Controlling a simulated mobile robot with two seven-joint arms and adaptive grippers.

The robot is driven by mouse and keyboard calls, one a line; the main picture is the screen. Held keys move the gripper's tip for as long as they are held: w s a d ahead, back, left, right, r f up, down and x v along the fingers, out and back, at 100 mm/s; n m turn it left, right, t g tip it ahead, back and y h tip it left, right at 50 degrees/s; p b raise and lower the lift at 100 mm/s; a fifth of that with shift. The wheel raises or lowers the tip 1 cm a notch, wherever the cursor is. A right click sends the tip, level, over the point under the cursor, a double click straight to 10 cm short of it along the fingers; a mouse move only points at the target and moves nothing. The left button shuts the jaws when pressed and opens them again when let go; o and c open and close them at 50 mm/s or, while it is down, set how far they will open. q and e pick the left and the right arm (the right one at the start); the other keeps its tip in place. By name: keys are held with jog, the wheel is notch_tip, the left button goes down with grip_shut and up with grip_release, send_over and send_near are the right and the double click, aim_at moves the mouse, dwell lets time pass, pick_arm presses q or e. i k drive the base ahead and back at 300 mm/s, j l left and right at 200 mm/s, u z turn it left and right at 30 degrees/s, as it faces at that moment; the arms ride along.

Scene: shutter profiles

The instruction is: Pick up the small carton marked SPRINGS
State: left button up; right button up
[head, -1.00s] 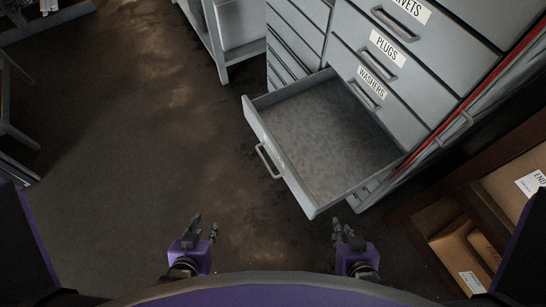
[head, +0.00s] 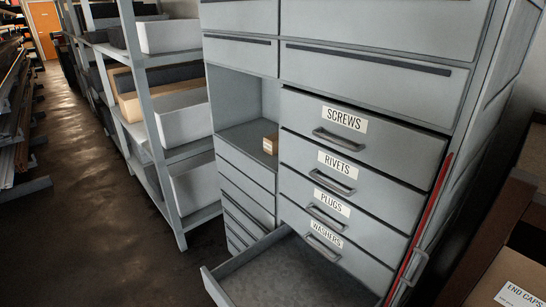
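A small tan carton (head: 270,145) stands in an open niche (head: 240,130) in the left column of the grey cabinet. It sits on the niche floor near the right side. Any marking on it is too small to read, so I cannot tell if it is the SPRINGS carton. Neither of my grippers is in the head view now.
A lower drawer (head: 212,286) is pulled out and looks empty. Shut drawers marked SCREWS (head: 337,137), RIVETS (head: 331,180), PLUGS and WASHERS are above it. Shelving with bins (head: 172,36) stands left. A box marked END CAPS (head: 520,297) is lower right. Floor is clear at left.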

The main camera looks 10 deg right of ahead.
aim_at(271, 142)
jog(key=i+j+z, duration=0.15)
jog(key=j+z, duration=0.25)
jog(key=i+j+z, duration=0.1)
jog(key=j+z, duration=0.65)
jog(key=i+j+z, duration=0.1)
jog(key=j+z, duration=0.8)
